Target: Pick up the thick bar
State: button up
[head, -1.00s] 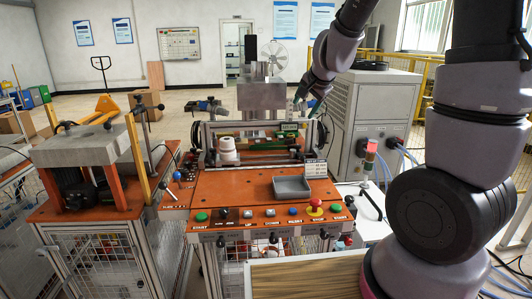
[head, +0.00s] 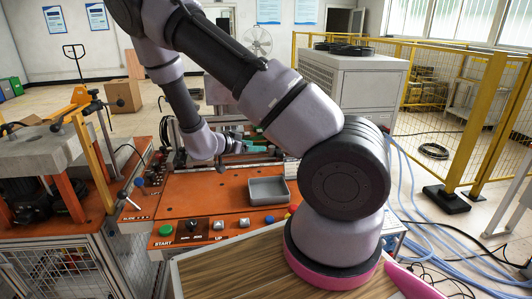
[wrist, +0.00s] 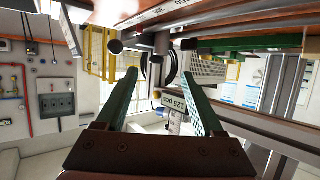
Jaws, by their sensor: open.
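I cannot pick out the thick bar with certainty in either view; my arm hides much of the heater station in the head view. My gripper (head: 252,148) reaches over the back of the orange station (head: 212,203), near its frame. In the wrist view my gripper (wrist: 158,88) shows two green fingers spread wide apart, with nothing held between them. A long dark green bar-like part (wrist: 250,43) runs across the upper right of the wrist view, beyond the fingers; I cannot tell whether it is the thick bar or part of the machine.
A grey tray (head: 268,190) sits on the orange top, with control buttons along the front edge. A press-like machine (head: 50,150) stands at the left. A white cabinet (head: 352,85) is behind my arm, and a yellow fence (head: 450,130) is at the right. Metal rails crowd the wrist view.

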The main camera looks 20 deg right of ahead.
aim_at(271, 147)
jog(key=x, duration=0.8)
jog(key=shift+w+d+f, duration=0.2)
jog(key=shift+d+f, duration=0.05)
grip_shut()
